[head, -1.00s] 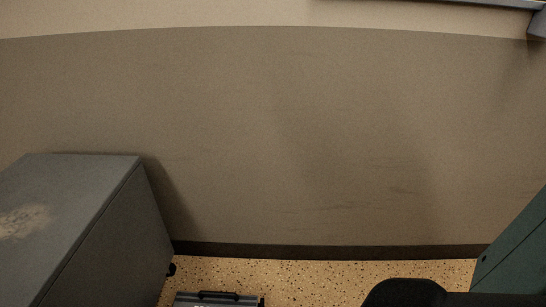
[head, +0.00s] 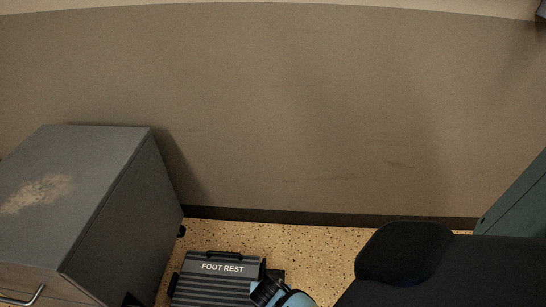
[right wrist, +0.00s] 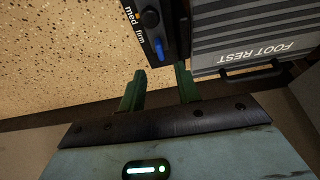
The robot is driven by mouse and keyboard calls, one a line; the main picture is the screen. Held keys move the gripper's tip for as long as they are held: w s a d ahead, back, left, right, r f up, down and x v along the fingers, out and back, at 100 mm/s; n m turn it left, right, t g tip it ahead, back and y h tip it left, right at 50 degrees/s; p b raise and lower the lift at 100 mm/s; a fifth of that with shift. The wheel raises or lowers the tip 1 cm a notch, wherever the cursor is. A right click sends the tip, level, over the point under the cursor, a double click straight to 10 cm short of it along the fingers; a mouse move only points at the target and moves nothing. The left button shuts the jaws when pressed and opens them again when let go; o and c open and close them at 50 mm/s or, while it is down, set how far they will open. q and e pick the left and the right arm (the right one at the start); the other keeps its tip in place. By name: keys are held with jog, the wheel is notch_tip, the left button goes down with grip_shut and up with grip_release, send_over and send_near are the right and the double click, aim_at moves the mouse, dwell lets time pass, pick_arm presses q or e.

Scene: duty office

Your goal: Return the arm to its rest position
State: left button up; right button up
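My right gripper (right wrist: 160,71) shows in the right wrist view with its two green fingers apart and nothing between them. A black panel marked "med" and "firm" (right wrist: 152,25), with a round knob and a blue lever, lies just beyond the fingertips. I cannot tell whether a finger touches it. In the head view a light blue and black part of my arm (head: 285,297) shows at the bottom edge, beside the foot rest (head: 215,283). The rest of that arm is cut off by the frame. My left gripper is not in view.
A grey cabinet (head: 81,165) with a worn top stands at the left. A black chair (head: 405,252) is at the lower right, near a green cabinet (head: 515,205). The ribbed foot rest lies on speckled floor (head: 310,245) before a brown wall (head: 300,110).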

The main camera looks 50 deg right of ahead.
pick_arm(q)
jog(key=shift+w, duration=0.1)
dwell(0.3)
